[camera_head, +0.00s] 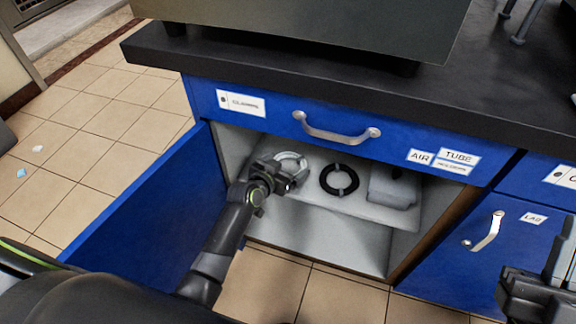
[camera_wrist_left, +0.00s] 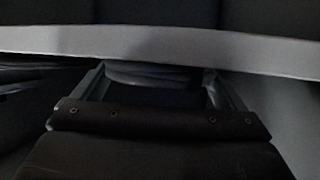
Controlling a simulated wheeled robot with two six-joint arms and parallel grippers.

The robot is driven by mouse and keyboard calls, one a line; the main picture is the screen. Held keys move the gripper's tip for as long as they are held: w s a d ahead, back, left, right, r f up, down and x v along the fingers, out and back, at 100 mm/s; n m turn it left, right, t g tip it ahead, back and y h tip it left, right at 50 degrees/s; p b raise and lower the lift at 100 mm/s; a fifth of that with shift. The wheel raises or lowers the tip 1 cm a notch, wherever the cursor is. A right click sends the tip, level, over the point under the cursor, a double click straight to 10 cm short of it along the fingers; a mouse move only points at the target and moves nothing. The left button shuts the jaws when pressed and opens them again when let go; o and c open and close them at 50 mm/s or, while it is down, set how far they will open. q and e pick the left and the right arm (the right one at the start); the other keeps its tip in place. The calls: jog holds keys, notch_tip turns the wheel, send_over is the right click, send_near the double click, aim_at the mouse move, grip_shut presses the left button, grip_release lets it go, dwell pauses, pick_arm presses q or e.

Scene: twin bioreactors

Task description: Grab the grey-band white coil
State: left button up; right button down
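A white coil (camera_head: 292,158) lies on the shelf inside the open blue cabinet. My left gripper (camera_head: 292,182) reaches into the cabinet at the coil's near edge and hides part of it. In the left wrist view the two fingers (camera_wrist_left: 157,88) stand apart, with a dim curved band, probably part of the coil, at their far end. I cannot tell whether they touch it. A grey band on the coil is not clear. My right gripper (camera_head: 538,290) shows only partly at the lower right; its fingers are not clear.
A black coil (camera_head: 339,179) and a grey box (camera_head: 393,187) lie to the right on the same shelf (camera_head: 345,207). The open blue door (camera_head: 150,215) stands left of my left arm. A blue drawer with a handle (camera_head: 336,131) is above the opening.

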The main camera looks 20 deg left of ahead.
pick_arm(q)
jog(key=c, duration=0.3)
jog(key=shift+r, duration=0.1)
